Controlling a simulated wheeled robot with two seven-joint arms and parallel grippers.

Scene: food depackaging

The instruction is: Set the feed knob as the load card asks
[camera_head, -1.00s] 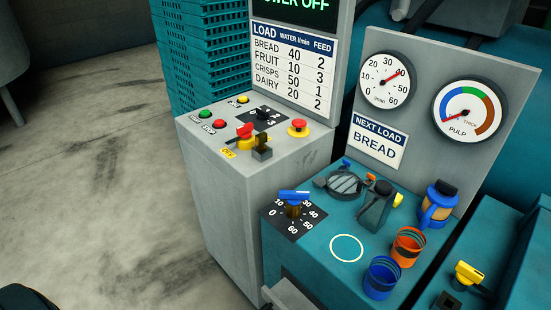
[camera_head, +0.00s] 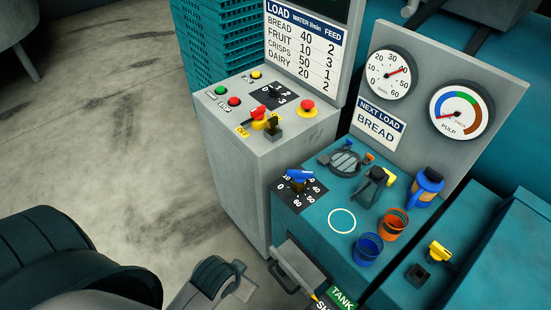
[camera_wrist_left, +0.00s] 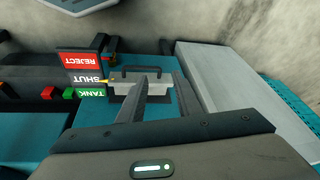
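The feed knob (camera_head: 269,91) is a small black knob on a dark plate with white numbers, on top of the grey cabinet; its pointing direction is too small to tell. The load card (camera_head: 378,127) reads NEXT LOAD BREAD. The load table (camera_head: 305,50) gives BREAD water 40, feed 2. My left arm is at the lower left of the head view, well apart from the knob. In the left wrist view my left gripper (camera_wrist_left: 152,76) has its fingers apart and empty, in front of a grey flap with a dark handle (camera_wrist_left: 140,72). My right gripper is out of view.
Red stop button (camera_head: 307,107), key switch (camera_head: 273,127) and red-yellow switch (camera_head: 258,117) stand near the knob. The blue water knob (camera_head: 299,177), a blue cup (camera_head: 367,249) and an orange cup (camera_head: 391,226) are on the teal bench.

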